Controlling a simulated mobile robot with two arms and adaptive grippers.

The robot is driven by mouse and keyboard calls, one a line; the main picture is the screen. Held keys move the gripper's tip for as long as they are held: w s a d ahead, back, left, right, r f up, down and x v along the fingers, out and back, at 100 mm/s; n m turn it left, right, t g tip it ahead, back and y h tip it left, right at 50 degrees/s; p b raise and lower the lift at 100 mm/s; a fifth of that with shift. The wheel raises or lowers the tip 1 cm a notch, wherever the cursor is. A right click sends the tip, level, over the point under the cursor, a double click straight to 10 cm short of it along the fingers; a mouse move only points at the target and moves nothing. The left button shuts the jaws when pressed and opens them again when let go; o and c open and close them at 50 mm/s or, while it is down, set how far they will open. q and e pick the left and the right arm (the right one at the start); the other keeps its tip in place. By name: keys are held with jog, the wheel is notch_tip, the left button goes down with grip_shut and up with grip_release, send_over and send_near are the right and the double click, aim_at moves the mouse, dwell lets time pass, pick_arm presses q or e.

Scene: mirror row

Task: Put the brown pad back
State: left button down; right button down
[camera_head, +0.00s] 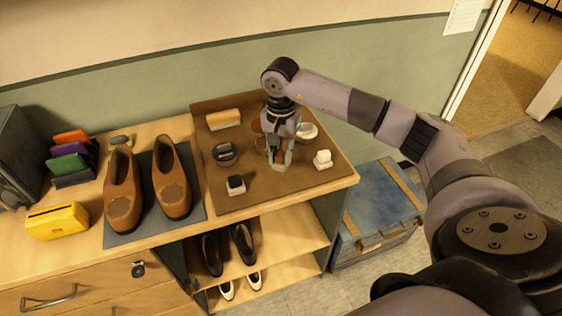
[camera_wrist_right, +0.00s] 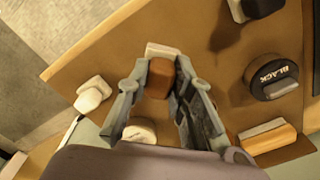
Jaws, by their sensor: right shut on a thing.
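My right gripper (camera_head: 280,160) hangs over the brown tray (camera_head: 258,193) with its fingers pointing down. In the right wrist view the gripper (camera_wrist_right: 160,88) is shut on the brown pad (camera_wrist_right: 160,78), a brown-topped block with a whitish base, held between the fingertips. In the head view the fingers largely hide the pad, and its pale lower part (camera_head: 278,168) shows just below them. I cannot tell if it touches the tray. A black-topped pad (camera_head: 236,184) and a white pad (camera_head: 323,158) stand on the tray on either side. My left gripper is not in view.
The tray also holds a black tin (camera_head: 224,153), an orange-topped brush (camera_head: 224,119) and a white round item (camera_head: 307,131). Brown shoes (camera_head: 172,188) stand on a dark mat (camera_head: 148,218) to the left. A blue chest (camera_head: 378,205) is right of the bench.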

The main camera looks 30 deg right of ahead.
aim_at(281, 165)
notch_tip(281, 165, down, 4)
jog(key=shift+f+p, duration=0.25)
jog(key=shift+p, duration=0.25)
jog(key=c, duration=1.9)
grip_release()
jog(key=shift+f, duration=0.15)
jog(key=o, duration=0.5)
